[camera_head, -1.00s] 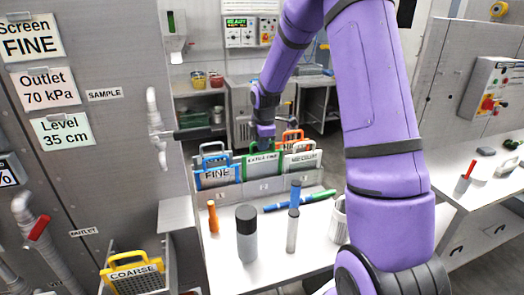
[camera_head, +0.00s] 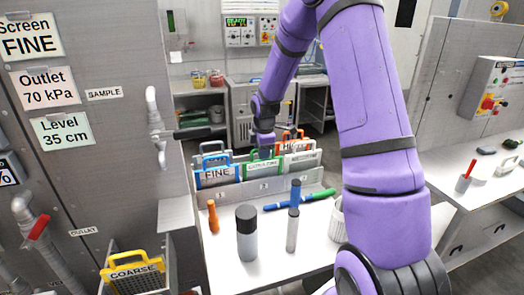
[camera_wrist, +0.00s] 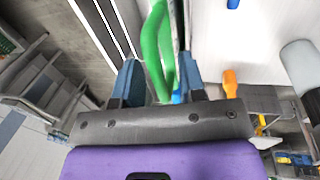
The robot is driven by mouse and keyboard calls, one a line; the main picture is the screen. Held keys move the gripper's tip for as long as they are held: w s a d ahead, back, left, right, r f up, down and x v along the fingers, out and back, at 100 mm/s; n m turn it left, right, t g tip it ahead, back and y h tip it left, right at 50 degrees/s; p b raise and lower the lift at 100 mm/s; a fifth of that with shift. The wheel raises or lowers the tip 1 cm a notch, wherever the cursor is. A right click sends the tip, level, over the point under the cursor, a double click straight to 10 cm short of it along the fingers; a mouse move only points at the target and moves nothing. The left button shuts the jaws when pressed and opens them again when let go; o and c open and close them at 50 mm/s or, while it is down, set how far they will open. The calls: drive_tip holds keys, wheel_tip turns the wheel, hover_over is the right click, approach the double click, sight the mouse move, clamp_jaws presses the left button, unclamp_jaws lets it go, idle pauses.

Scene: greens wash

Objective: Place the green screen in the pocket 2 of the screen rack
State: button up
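The green screen (camera_head: 262,164) stands upright in the middle pocket of the grey screen rack (camera_head: 262,187), between a blue screen and a white-labelled one. The rack's pocket numbers are too small to read. My gripper (camera_head: 264,152) is right above the green screen, at its handle. In the wrist view, the green handle (camera_wrist: 153,45) lies between the two blue fingers of my gripper (camera_wrist: 160,75). The fingers look spread, with a gap beside the handle. The screen's lower part is hidden behind the rack front.
The blue FINE screen (camera_head: 217,174) stands left in the rack; a white-labelled screen (camera_head: 300,160) and an orange one (camera_head: 291,140) stand right. Bottles (camera_head: 247,236) and markers (camera_head: 298,200) occupy the table in front. A yellow COARSE screen (camera_head: 133,270) is at lower left.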

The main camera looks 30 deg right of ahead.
wheel_tip(320, 180, up, 12)
drive_tip(key=s, duration=0.2)
drive_tip(key=s+a+r+m, duration=0.4)
drive_tip(key=s+a+r, duration=0.3)
drive_tip(key=s+r, duration=0.1)
drive_tip(key=s+a+r+m+t, duration=0.1)
drive_tip(key=s+a+r+m, duration=0.1)
drive_tip(key=s, duration=0.6)
drive_tip(key=s+a+r+m+t, duration=0.1)
drive_tip(key=s+a+m, duration=0.2)
drive_tip(key=s+m, duration=0.2)
drive_tip(key=s+a+r+m+t, duration=0.1)
drive_tip(key=s+a+r+m, duration=0.1)
drive_tip(key=s, duration=0.9)
drive_tip(key=shift+s+a+r+m+y, duration=0.25)
drive_tip(key=shift+a+m, duration=0.35)
drive_tip(key=shift+m, duration=0.3)
drive_tip(key=shift+a, duration=0.1)
